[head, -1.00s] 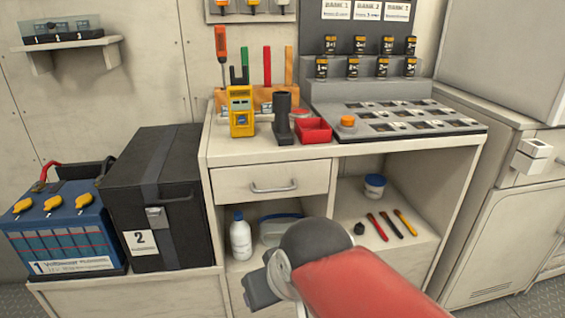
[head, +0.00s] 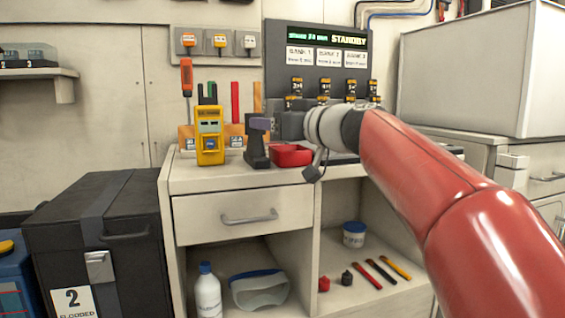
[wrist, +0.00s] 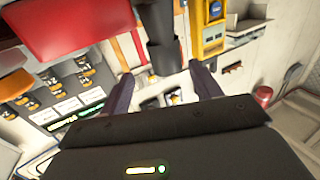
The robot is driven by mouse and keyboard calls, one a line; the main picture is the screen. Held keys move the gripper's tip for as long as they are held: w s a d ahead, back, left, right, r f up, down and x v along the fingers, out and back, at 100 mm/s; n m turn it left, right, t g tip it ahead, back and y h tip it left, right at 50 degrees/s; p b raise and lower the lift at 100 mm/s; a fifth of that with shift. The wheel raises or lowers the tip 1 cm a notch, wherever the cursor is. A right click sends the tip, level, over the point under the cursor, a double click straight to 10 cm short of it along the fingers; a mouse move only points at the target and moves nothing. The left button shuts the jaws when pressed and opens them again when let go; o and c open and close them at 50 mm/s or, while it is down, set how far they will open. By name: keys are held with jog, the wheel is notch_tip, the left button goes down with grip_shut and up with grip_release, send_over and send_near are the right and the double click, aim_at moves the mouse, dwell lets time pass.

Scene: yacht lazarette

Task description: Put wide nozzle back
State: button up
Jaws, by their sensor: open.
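A black upright tool with a tube-like top (head: 256,156) stands on the bench top, between a yellow meter and a red tray. My gripper (head: 264,126) is open at the tool's upper end. In the wrist view the dark tube (wrist: 163,40) reaches down between the two spread fingers (wrist: 160,80), with gaps on both sides. I cannot tell whether the wide nozzle is on this tool. A small black piece (head: 346,278) and a small red piece (head: 324,285) are on the lower right shelf; I cannot tell if either is a nozzle.
The yellow meter (head: 210,137) stands close left of the tool and the red tray (head: 291,155) close right. Behind are a wooden rack with upright tools and a grey panel (head: 318,45). A drawer (head: 245,215) is shut below. A black box (head: 100,240) stands left.

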jog(key=shift+w+a+r, duration=0.1)
jog(key=shift+w+a, duration=0.15)
jog(key=shift+w, duration=0.15)
jog(key=p+x, duration=0.1)
jog(key=x, duration=0.3)
jog(key=p+x, duration=0.1)
jog(key=x, duration=0.1)
jog(key=shift+s+a+r+p, duration=0.15)
jog(key=shift+s+a+p, duration=0.15)
jog(key=shift+a, duration=0.1)
jog(key=shift+w+a, duration=0.25)
jog(key=shift+w, duration=0.1)
jog(key=shift+c, duration=0.4)
grip_shut()
